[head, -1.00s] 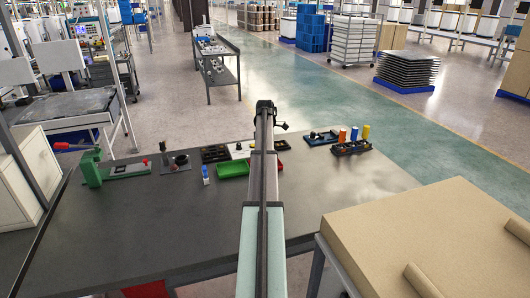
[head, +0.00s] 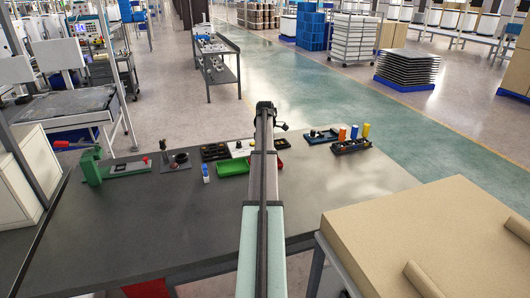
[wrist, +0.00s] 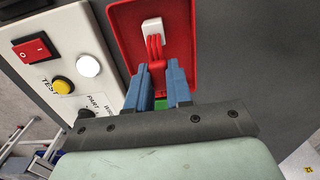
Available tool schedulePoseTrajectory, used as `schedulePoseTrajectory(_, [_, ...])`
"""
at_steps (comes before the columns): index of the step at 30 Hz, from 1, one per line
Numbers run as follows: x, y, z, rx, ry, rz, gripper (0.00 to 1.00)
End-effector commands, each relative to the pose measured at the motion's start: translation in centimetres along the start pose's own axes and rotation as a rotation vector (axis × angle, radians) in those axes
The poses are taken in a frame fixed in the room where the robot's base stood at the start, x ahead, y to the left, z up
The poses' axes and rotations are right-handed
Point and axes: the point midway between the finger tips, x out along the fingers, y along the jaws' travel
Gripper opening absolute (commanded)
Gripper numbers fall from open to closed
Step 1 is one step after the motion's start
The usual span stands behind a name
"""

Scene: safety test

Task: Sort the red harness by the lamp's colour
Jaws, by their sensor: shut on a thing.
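The red harness (wrist: 153,47) has a white connector and looped red wires. In the wrist view it lies over a red tray (wrist: 122,22); whether it touches the tray I cannot tell. My gripper (wrist: 158,68), with blue fingers, is shut on the harness's red bundle. A white test box (wrist: 60,60) stands left of the tray, with a white round lamp (wrist: 88,66), a yellow TEST button (wrist: 62,84) and a red rocker switch (wrist: 34,48). Whether the lamp is lit I cannot tell. In the head view my arm hides the gripper and harness.
A green tray (head: 232,168) lies left of my arm, with a blue-and-white bottle (head: 205,173) beside it. A green lever fixture (head: 92,168) stands at the left. A black rack (head: 351,146) with coloured cylinders stands at the right. The front of the table is clear.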

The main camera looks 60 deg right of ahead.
Motion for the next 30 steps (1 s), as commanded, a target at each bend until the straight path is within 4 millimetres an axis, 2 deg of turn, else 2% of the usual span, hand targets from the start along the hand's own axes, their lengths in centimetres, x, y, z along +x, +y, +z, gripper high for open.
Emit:
schedulePoseTrajectory(4, [0.2, 0.0, 0.0, 0.0, 0.0, 0.0, 0.0])
schedulePoseTrajectory(5, [0.2, 0.0, 0.0, 0.0, 0.0, 0.0, 0.23])
schedulePoseTrajectory(13, [0.1, 0.0, 0.0, 0.0, 0.0, 0.0, 0.49])
schedulePoseTrajectory(23, [0.0, 0.0, 0.0, 0.0, 0.0, 0.0, 0.5])
schedulePoseTrajectory(30, [-1.0, 0.1, 0.0, 0.0, 0.0, 0.001, 0.5])
